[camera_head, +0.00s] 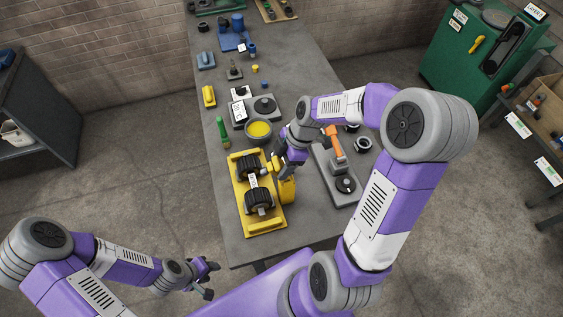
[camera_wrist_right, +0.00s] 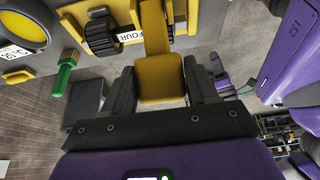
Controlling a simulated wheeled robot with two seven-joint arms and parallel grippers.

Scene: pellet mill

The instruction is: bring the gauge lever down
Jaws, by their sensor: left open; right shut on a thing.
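The yellow gauge lever (camera_head: 287,190) stands at the right side of a yellow frame (camera_head: 238,208) that carries two black ribbed rollers (camera_head: 257,199). In the right wrist view the lever (camera_wrist_right: 159,76) reaches from the frame to a broad yellow end block. My right gripper (camera_wrist_right: 160,90) is shut on this block, with one dark finger on each side. In the head view my right gripper (camera_head: 284,170) partly hides the lever, so its exact angle is hard to tell. A label reading FOUR (camera_wrist_right: 138,34) lies beside a roller. My left gripper (camera_head: 207,280) is open and empty, off the table's near left.
The table's (camera_head: 240,250) near left corner is clear.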

